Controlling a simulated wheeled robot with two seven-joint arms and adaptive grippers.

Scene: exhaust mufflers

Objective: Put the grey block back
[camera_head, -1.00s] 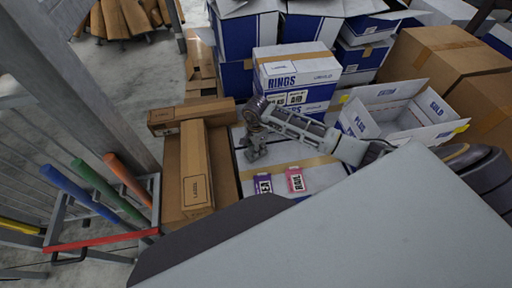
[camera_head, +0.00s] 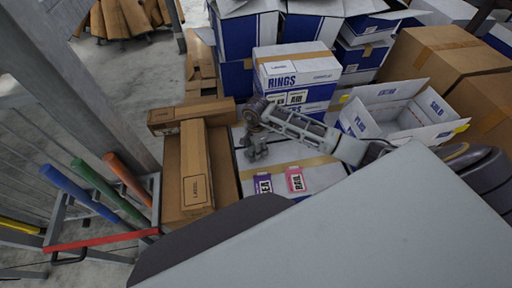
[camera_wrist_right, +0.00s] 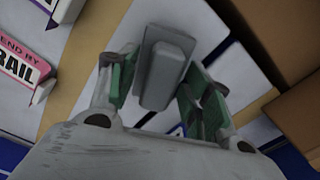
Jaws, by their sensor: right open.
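The grey block (camera_wrist_right: 164,72) shows in the right wrist view, a small pale grey piece with a raised, rounded middle. It lies between the two fingers of my right gripper (camera_wrist_right: 155,95), with gaps visible beside it. Those fingers, with green inner pads, stand apart, so the gripper is open around the block. In the head view my right gripper (camera_head: 254,150) reaches in from the right, low over the white box top (camera_head: 315,178). The block cannot be told apart from the fingers there. My left gripper is not in view.
Purple (camera_head: 263,184) and pink (camera_head: 295,180) label cards lie on the white box, near the gripper. A blue-white RINGS box (camera_head: 295,75) stands behind it. Long brown cartons (camera_head: 196,165) lie to the left. An open white box (camera_head: 400,115) is at the right.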

